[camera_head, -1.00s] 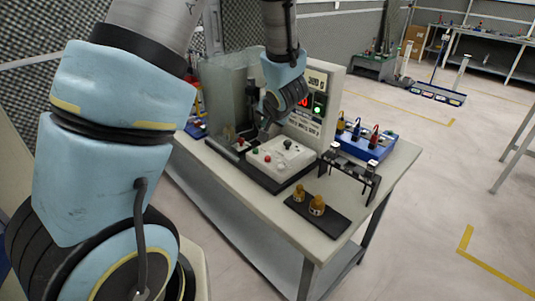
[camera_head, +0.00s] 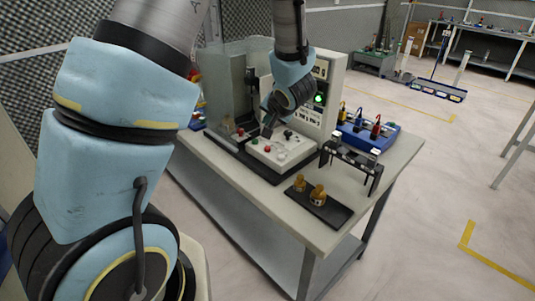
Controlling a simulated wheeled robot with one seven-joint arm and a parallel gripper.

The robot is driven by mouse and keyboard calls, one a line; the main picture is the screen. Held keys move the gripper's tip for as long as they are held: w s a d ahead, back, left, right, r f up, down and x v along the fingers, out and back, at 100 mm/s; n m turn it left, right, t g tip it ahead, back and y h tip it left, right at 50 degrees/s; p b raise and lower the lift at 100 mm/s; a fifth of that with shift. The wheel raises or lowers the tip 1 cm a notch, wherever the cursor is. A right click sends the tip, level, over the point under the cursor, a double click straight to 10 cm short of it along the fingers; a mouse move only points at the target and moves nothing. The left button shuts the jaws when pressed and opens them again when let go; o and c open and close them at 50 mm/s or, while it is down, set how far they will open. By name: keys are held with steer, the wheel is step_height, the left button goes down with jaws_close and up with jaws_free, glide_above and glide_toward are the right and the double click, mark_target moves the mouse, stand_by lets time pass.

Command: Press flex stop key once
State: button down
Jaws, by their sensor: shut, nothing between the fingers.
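A white control box (camera_head: 281,152) lies on the black base of the test machine on the table. Its sloped top has a red key (camera_head: 267,149), a green key (camera_head: 255,141), a pale key (camera_head: 281,157) and a dark knob (camera_head: 288,133). Any labels are too small to read, so I cannot tell which is the flex stop key. My gripper (camera_head: 267,131) points down with its fingers shut and empty, over the far left part of the box, close above the red and green keys. I cannot tell whether its tip touches anything.
The machine's upright panel (camera_head: 322,105) with a lit green button stands just behind the box. A clear guard (camera_head: 226,88) is at its left. A black stand (camera_head: 351,164), a dark mat (camera_head: 321,209) with brass pieces and a blue tray (camera_head: 368,141) are to the right.

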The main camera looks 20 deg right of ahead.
steer(key=b, duration=0.5)
glide_above(267, 149)
steer(key=f, duration=0.4)
steer(key=shift+s+d+f, duration=0.1)
steer(key=shift+s+f, duration=0.1)
steer(key=shift+f, duration=0.95)
stand_by(0.5)
steer(key=shift+f, duration=0.4)
steer(key=shift+f, duration=0.55)
stand_by(0.8)
steer(key=shift+r, duration=0.15)
steer(key=shift+r+p, duration=0.85)
steer(key=shift+p, duration=0.2)
steer(key=shift+r, duration=0.1)
